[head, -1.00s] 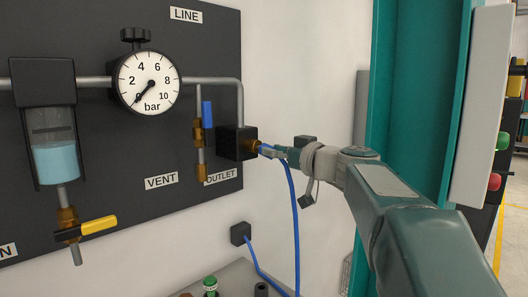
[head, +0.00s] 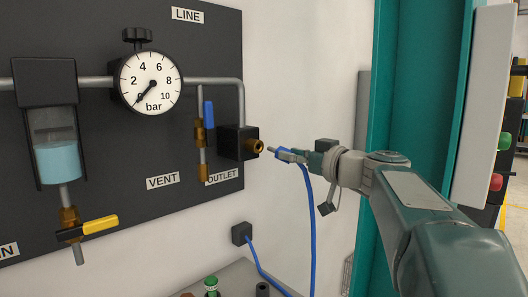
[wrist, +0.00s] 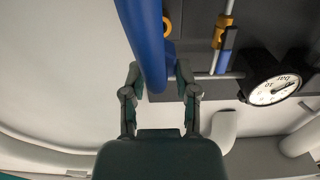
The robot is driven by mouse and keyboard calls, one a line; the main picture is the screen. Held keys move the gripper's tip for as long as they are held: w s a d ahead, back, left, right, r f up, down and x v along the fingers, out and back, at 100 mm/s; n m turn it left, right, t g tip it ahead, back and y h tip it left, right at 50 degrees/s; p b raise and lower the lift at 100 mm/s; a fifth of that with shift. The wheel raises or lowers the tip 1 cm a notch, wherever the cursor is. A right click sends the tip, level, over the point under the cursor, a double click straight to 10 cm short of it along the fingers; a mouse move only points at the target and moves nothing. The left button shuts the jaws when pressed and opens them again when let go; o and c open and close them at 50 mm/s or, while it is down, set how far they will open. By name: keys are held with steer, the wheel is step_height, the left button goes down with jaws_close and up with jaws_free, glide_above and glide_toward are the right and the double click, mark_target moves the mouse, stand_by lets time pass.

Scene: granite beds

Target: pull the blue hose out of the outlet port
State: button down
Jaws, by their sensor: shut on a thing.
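The blue hose (head: 309,215) is held near its end by my gripper (head: 285,154), which is shut on it. The hose end is apart from the brass outlet port (head: 256,146), with a small gap to its right. The hose hangs down from my gripper in the head view. In the wrist view the hose (wrist: 145,40) passes between the fingers of my gripper (wrist: 160,82). The port's brass ring (wrist: 167,25) shows partly behind the hose there. The port sits on a black block (head: 236,142) beside the OUTLET label.
The dark panel bears a pressure gauge (head: 149,82) with its needle near 0, a blue-handled vent valve (head: 209,115) and a yellow-handled valve (head: 99,224). A black wall fitting (head: 241,233) holds the hose's other visible end. A teal frame (head: 415,90) stands at right.

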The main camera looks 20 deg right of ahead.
steer(key=shift+s, duration=0.1)
steer(key=s+d+r, duration=0.2)
steer(key=s+r, duration=0.1)
steer(key=s, duration=0.2)
steer(key=shift+s, duration=0.3)
stand_by(0.4)
stand_by(0.4)
